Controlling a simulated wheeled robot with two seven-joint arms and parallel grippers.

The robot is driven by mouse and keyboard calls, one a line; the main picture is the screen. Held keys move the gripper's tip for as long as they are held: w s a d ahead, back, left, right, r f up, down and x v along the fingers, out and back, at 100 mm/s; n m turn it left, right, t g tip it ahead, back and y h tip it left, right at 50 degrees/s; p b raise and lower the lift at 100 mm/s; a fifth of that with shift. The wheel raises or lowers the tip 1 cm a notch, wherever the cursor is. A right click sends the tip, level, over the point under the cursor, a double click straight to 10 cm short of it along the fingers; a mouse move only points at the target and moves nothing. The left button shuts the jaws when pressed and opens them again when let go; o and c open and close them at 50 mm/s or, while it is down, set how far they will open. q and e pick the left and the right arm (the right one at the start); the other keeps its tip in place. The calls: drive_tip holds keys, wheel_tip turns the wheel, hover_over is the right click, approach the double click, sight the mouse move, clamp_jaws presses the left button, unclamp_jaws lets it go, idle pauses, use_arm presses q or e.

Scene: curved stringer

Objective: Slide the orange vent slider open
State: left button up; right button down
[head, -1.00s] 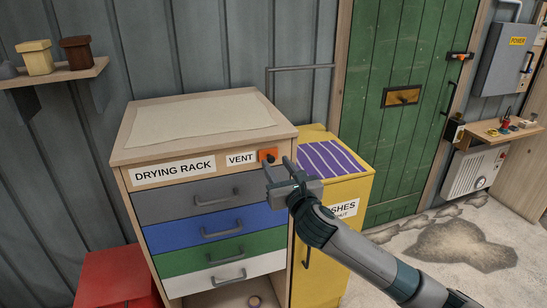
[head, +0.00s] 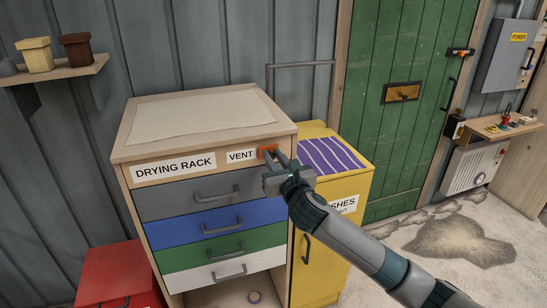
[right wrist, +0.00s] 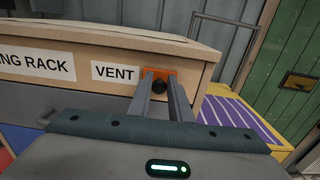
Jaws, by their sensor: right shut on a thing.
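The orange vent slider (head: 264,149) is on the top front rail of the wooden drying rack cabinet (head: 118,161), just right of the VENT label (head: 242,155). In the right wrist view the slider (right wrist: 170,72) shows as an orange plate with a dark round knob (right wrist: 158,86). My right gripper (head: 275,154) is at the slider and partly covers it in the head view. In the right wrist view its two fingers (right wrist: 161,84) stand either side of the knob, shut on it. My left gripper is not in view.
Grey, blue, green and white drawers with handles lie below the rail. A yellow ashes cabinet (head: 325,242) with a purple striped top stands close on the right. A red box (head: 108,272) is at lower left. A green door (head: 415,60) stands behind.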

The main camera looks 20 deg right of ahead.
drive_tip(key=d+p, duration=0.1)
drive_tip(key=d, duration=0.4)
drive_tip(key=shift+w, duration=0.1)
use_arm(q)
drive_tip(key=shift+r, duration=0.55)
use_arm(e)
drive_tip(key=shift+a, duration=0.1)
drive_tip(key=c, duration=2)
unclamp_jaws()
drive_tip(key=o, duration=0.4)
drive_tip(key=shift+d, duration=0.2)
drive_tip(key=shift+a, duration=0.1)
